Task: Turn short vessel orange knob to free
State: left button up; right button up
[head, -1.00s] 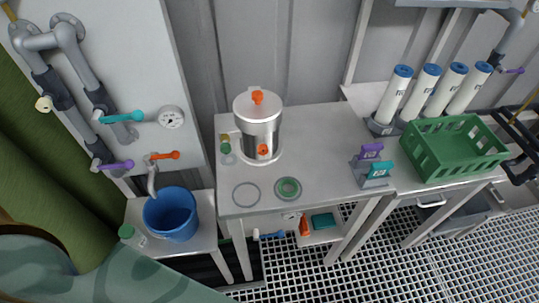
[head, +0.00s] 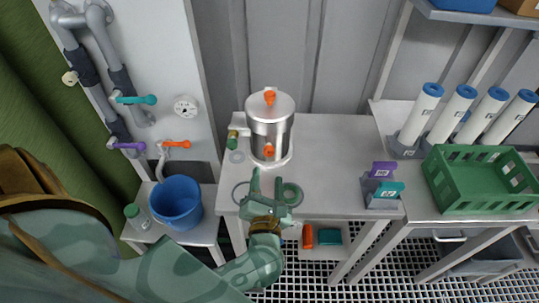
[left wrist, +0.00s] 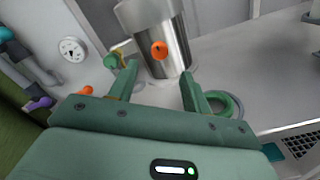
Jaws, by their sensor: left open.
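The short vessel (head: 270,128) is a steel cylinder standing upright on the grey table. It has an orange knob on its lid (head: 269,97) and an orange knob on its front side (head: 268,150). The front knob also shows in the left wrist view (left wrist: 158,50). My left gripper (head: 267,182) is open and empty, below and in front of the vessel, its fingers pointing at it. In the left wrist view the left gripper (left wrist: 160,78) has its fingers spread either side of the vessel's lower part, apart from the knob. My right gripper is not in view.
A green-capped side fitting (head: 233,135) sits left of the vessel. A green ring (head: 291,194) lies on the table by my gripper. The table's middle is clear.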

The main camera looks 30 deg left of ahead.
aim_at(269, 154)
pick_arm(q)
jog(key=x, duration=0.8)
jog(key=shift+w, duration=0.2)
jog(key=c, duration=1)
